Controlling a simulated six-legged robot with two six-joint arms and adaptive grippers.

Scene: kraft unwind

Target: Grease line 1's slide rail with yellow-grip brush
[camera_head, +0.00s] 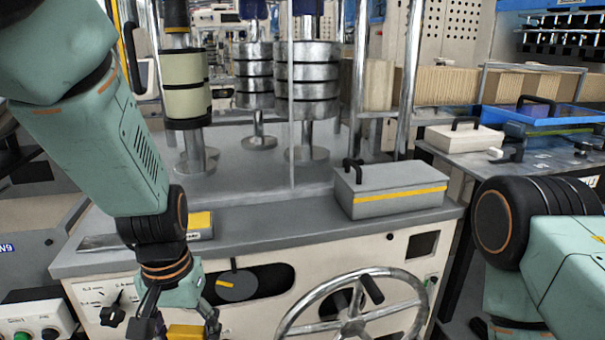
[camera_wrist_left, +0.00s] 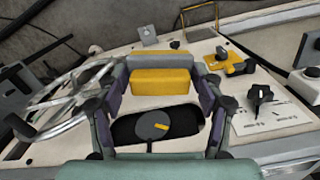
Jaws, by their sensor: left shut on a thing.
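My left gripper (camera_head: 180,328) is low in front of the machine's cream front panel, at the bottom of the head view. It is shut on a yellow block-shaped grip (camera_head: 187,332), which I take for the brush's grip. In the left wrist view the yellow grip (camera_wrist_left: 160,82) sits between the two fingers of my left gripper (camera_wrist_left: 160,88). The brush's bristles cannot be made out. No slide rail can be picked out for sure; a flat metal strip (camera_head: 98,242) lies on the machine's left ledge. My right arm shows at the right, but its gripper is out of view.
A spoked handwheel (camera_head: 355,318) juts from the front panel, right of my left gripper. A dial (camera_head: 238,286) sits in a dark slot. A grey box (camera_head: 390,190) with a yellow stripe stands on the ledge; a yellow-topped piece (camera_head: 201,224) lies behind my left wrist.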

